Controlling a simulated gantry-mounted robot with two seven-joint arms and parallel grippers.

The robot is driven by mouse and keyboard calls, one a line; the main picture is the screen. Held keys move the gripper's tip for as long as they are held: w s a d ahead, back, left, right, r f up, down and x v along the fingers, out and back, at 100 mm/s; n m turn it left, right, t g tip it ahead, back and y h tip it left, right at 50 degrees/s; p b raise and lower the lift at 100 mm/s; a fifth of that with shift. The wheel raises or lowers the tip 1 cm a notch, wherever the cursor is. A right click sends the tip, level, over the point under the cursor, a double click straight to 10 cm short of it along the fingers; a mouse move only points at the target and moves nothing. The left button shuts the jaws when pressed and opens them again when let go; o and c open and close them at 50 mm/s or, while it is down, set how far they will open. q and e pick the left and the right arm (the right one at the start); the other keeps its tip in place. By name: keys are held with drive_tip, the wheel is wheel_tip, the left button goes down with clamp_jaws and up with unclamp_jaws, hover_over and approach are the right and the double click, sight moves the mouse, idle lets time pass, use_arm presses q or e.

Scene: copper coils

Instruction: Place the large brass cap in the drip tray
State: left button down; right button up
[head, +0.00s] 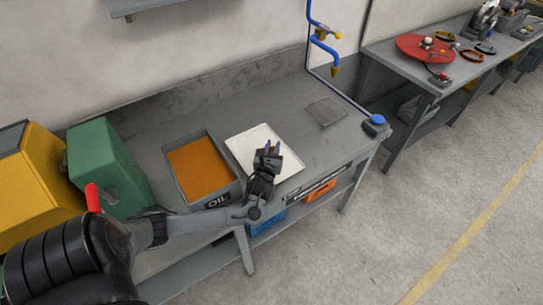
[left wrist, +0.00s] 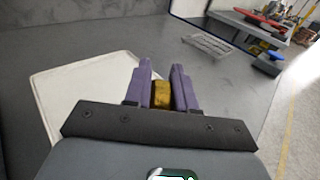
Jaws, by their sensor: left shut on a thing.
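My left gripper (head: 269,149) is over the white drip tray (head: 246,144), above its right front part. In the left wrist view its two purple fingers (left wrist: 162,84) are shut on the large brass cap (left wrist: 161,95), which shows as a small gold block between them. The drip tray (left wrist: 67,92) lies below and to the left of the fingers in that view. The cap is held up; its exact height above the tray is hard to tell. In the head view the cap is mostly hidden by the fingers. My right gripper is in neither view.
A grey bin marked OIL (head: 216,203) with orange-brown liquid stands left of the tray. A green machine (head: 107,168) is farther left. A flat grey grate (head: 325,111) and a blue-topped device (head: 375,124) are to the right. A blue hose (head: 322,47) hangs behind.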

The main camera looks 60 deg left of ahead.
use_arm(q)
drive_tip(key=shift+a+f, duration=0.2)
drive_tip(key=shift+a, duration=0.15)
drive_tip(key=shift+f+b, duration=0.7)
drive_tip(key=shift+f, duration=1.3)
drive_tip(key=c, duration=0.9)
unclamp_jaws()
drive_tip(key=shift+f, duration=0.1)
